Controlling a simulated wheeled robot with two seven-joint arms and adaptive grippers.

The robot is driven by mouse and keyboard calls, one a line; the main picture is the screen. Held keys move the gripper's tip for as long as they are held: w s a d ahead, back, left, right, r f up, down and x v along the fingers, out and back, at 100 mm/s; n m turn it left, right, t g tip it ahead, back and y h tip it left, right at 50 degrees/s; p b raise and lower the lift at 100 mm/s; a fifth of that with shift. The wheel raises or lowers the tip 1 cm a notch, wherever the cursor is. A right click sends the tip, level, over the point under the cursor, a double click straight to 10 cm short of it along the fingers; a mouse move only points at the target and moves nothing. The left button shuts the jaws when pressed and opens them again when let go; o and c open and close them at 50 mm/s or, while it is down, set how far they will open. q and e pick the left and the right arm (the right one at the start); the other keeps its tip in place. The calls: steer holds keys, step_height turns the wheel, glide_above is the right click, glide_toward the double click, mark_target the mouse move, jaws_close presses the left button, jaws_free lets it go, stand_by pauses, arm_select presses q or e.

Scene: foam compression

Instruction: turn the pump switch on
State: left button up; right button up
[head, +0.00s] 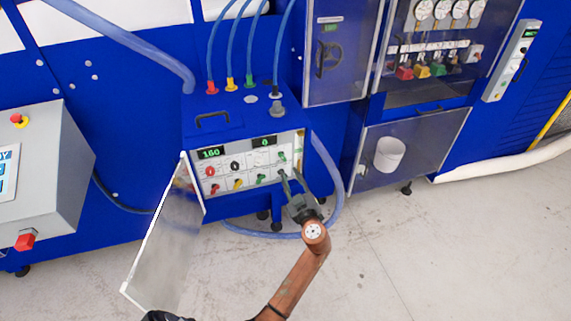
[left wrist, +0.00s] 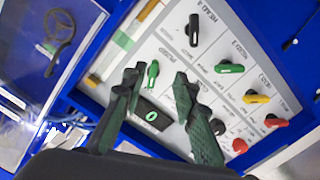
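The control panel (head: 250,165) of a blue box carries several knobs and switches. In the left wrist view a small green switch (left wrist: 152,73) stands beside the lit "0" display (left wrist: 152,115). My left gripper (head: 290,175) is in front of the panel's right part. In the left wrist view its fingers (left wrist: 157,82) are apart, with the green switch seen between them; nothing is held. I cannot tell whether they touch the panel. My right gripper is out of view.
A clear door (head: 165,235) stands open left of the panel. Nearby are a black knob (left wrist: 192,30), a green knob (left wrist: 229,68), a yellow knob (left wrist: 256,97) and a red knob (left wrist: 276,121). Blue hoses rise from the box top. The floor in front is clear.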

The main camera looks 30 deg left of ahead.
mark_target(283, 159)
arm_select(q)
steer(key=shift+n+y, duration=0.4)
steer(key=shift+n, duration=0.1)
steer(key=w+a, duration=0.1)
steer(key=w+a+r, duration=0.1)
steer(key=a, duration=0.1)
steer(key=w+a+r, duration=0.1)
steer(key=w+a, duration=0.1)
steer(key=shift+a+r+p, duration=0.15)
steer(key=shift+r+p, duration=0.05)
steer(key=shift+p, duration=0.2)
steer(key=shift+w+a+f, duration=0.1)
steer(key=shift+w+a, duration=0.15)
steer(key=shift+a, duration=0.15)
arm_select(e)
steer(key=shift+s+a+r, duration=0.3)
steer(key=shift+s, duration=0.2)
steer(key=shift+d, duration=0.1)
arm_select(q)
steer(key=shift+c, duration=0.8)
jaws_close()
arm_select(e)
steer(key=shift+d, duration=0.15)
